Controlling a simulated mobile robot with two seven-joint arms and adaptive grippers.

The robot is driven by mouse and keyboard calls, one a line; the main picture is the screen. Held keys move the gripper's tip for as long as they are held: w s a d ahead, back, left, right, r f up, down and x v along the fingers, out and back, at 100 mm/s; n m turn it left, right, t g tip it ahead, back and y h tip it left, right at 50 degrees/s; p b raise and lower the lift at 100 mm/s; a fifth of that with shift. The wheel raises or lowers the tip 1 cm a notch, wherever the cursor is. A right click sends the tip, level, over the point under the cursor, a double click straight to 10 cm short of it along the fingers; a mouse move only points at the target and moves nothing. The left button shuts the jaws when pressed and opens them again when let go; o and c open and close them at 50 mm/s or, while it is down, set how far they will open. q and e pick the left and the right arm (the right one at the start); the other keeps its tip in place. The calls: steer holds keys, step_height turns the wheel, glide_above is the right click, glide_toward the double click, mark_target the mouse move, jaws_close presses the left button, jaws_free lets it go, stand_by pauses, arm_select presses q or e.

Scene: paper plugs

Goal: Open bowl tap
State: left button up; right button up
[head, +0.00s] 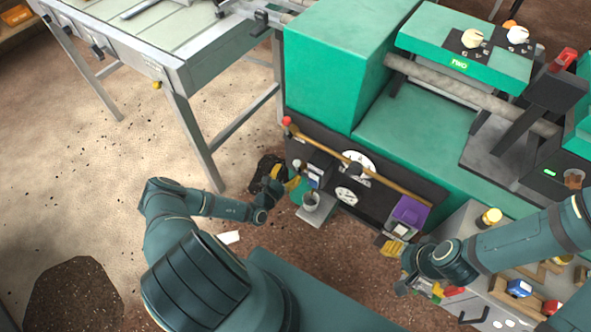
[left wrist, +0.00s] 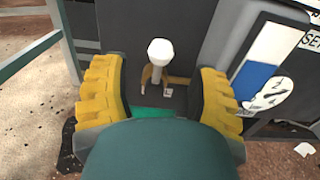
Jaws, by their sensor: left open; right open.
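A tap-like handle with a white rounded knob (left wrist: 160,50) on a pale stem stands against a dark panel in the left wrist view. Its base sits by a brass-coloured fork. My left gripper (left wrist: 158,98) is open, with a yellow-padded finger on each side of the handle and gaps between. In the head view my left gripper (head: 286,181) is at the left end of the machine's dark front; I cannot make out the knob there. My right gripper (head: 394,245) is open below a purple box.
The green machine (head: 335,60) fills the back, with a long wooden bar (head: 385,181) and dials across its front. The purple box (head: 410,212) is at the front's right end. A grey table (head: 180,60) stands left; a cluttered cabinet (head: 480,235) stands right. The left floor is mostly open.

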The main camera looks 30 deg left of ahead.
mark_target(296, 164)
arm_select(q)
steer(key=shift+w, duration=0.55)
steer(key=shift+w, duration=0.1)
steer(key=shift+w+d+b, duration=0.15)
steer(key=shift+w+b, duration=0.15)
steer(key=shift+w, duration=0.65)
steer(key=shift+w+d+b, duration=0.1)
steer(key=shift+w+b, duration=0.15)
steer(key=shift+w, duration=0.65)
steer(key=c, duration=0.8)
steer(key=shift+c, duration=0.2)
